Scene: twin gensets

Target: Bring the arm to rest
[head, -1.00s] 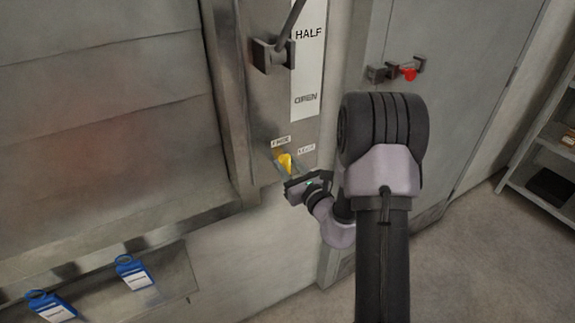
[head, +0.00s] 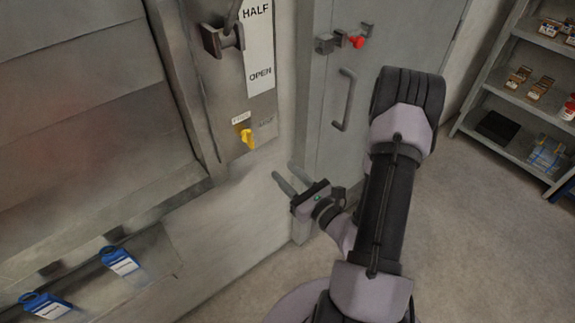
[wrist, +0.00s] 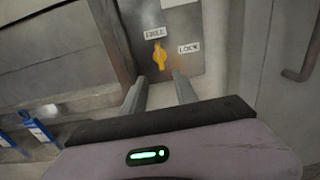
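My gripper (head: 284,182) is in front of the panel, with its two fingers apart and nothing between them. It also shows in the wrist view (wrist: 158,88), where the fingers point toward the yellow knob. The yellow knob (head: 246,138) is on the lower panel, between the labels FREE and LOCK, and it also shows in the wrist view (wrist: 159,56). The knob stands clear of the fingers. My arm is bent and extends from the bottom right of the head view.
A lever block (head: 222,40) sits beside the HALF and OPEN scale (head: 259,48). A grey cabinet door (head: 385,60) has a handle (head: 344,100) and red-knobbed latch (head: 357,41). Blue tags (head: 121,261) hang at lower left. Shelves (head: 520,90) stand right; floor is clear before them.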

